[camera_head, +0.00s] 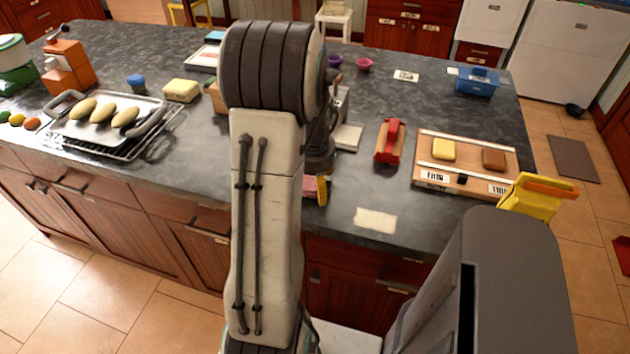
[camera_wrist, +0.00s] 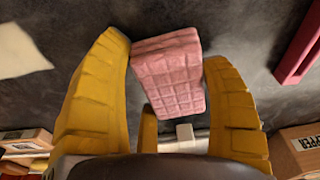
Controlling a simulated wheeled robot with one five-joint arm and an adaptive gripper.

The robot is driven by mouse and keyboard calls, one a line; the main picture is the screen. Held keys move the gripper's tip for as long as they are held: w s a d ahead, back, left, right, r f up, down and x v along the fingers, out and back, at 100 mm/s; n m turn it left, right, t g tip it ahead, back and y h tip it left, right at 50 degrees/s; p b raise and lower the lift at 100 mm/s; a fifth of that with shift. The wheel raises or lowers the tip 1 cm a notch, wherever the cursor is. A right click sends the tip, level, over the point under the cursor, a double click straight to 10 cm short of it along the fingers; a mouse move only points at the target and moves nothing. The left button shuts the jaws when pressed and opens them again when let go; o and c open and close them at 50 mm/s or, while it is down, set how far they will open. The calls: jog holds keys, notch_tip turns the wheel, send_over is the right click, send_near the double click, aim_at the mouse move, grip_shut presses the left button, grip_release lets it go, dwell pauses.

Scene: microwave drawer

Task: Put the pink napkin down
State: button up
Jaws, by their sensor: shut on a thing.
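The pink napkin (camera_wrist: 170,75) is a thick folded block with a quilted grid pattern. In the wrist view it sits between the two yellow fingers of my gripper (camera_wrist: 166,60), which is shut on it. In the head view a small part of the napkin (camera_head: 310,189) and a yellow finger (camera_head: 322,190) show at the front of the dark counter. My arm hides the rest. I cannot tell whether the napkin touches the counter.
A flat cream cloth (camera_head: 376,220) lies on the counter (camera_head: 400,260) to the right. A red-handled object (camera_head: 390,141) and a wooden board (camera_head: 465,187) with yellow and brown blocks stand beyond it. A baking tray (camera_head: 75,133) is at the left.

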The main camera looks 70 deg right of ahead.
jog(key=shift+f+b, duration=0.4)
jog(key=shift+f, duration=0.1)
jog(key=shift+a+f, duration=0.15)
jog(key=o, duration=1.2)
jog(key=shift+f, duration=0.15)
